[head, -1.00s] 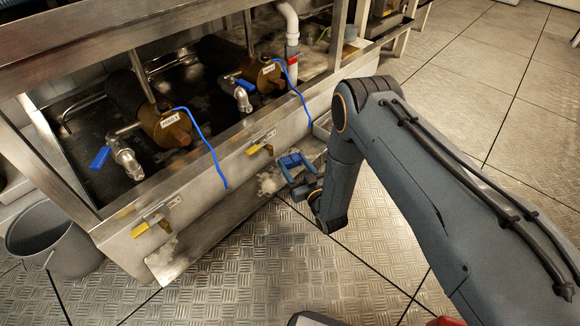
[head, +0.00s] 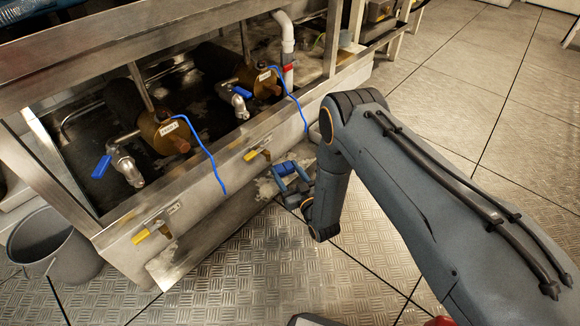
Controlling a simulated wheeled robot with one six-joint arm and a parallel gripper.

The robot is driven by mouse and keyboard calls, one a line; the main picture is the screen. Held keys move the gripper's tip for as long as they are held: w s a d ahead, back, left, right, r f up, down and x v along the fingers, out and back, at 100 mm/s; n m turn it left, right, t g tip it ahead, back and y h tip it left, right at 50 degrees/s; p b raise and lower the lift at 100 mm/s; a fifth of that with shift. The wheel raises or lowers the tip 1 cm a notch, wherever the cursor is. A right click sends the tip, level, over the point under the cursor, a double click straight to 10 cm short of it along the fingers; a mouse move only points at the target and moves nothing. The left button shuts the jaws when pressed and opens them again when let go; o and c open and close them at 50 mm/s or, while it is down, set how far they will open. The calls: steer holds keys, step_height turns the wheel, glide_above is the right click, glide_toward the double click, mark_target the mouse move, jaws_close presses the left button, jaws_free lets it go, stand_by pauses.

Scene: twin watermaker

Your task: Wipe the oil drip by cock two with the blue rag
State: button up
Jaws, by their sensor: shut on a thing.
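My gripper (head: 290,176) is low at the front of the steel trough, just right of and below the right-hand yellow-handled cock (head: 258,154). Blue shows at its jaws, which are shut on the blue rag (head: 286,168); the rag's outline is hard to tell from the fingers. A second yellow-handled cock (head: 146,233) is on the trough front at left. The small tags by the cocks are too small to read. Pale smudges show on the sloping ledge below the cocks, one of them beside my gripper. I cannot make out the oil drip clearly.
The steel trough (head: 225,186) holds brass-ended cylinders (head: 165,132) with blue-handled valves (head: 102,166) and blue hoses (head: 206,155). A grey bucket (head: 50,245) stands at the left. A steel post rises behind my arm. The tread-plate floor (head: 250,275) in front is clear.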

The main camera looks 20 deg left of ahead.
steer(key=shift+s+f, duration=0.1)
steer(key=shift+s, duration=0.1)
steer(key=shift+w+r+p, duration=0.1)
steer(key=shift+r+p, duration=2.25)
steer(key=shift+r, duration=0.7)
steer(key=shift+r+p, duration=1.15)
steer(key=shift+r, duration=0.35)
